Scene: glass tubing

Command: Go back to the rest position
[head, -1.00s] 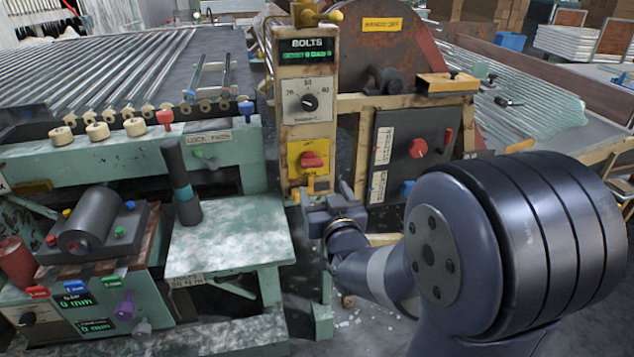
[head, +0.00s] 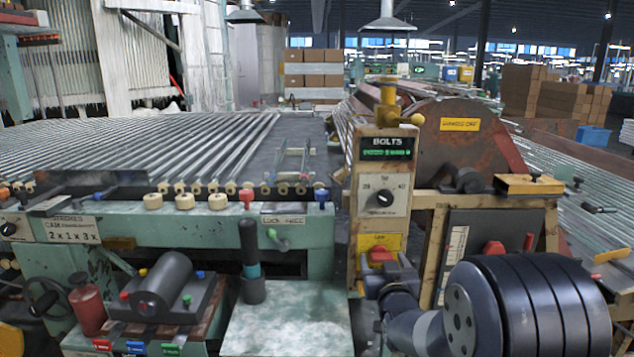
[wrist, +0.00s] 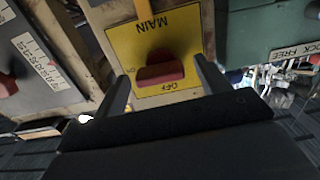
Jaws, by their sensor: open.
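My gripper (head: 388,274) is in front of the upright control post (head: 368,200), low in the head view, with my arm reaching in from the lower right. In the wrist view its two dark fingers (wrist: 162,78) stand apart, with nothing held between them. Between them shows the red knob (wrist: 160,70) on the yellow plate (wrist: 130,45) marked MAIN and OFF. In the head view the red knob (head: 380,254) sits just above the gripper. I cannot tell whether a finger touches it.
A post carries the BOLTS display (head: 387,148) and a dial (head: 384,198). A black panel (head: 485,235) stands right of it. On the left are a green machine (head: 150,225), a dark roller (head: 165,285) and a pale table (head: 285,320). Glass tubes (head: 190,140) lie behind.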

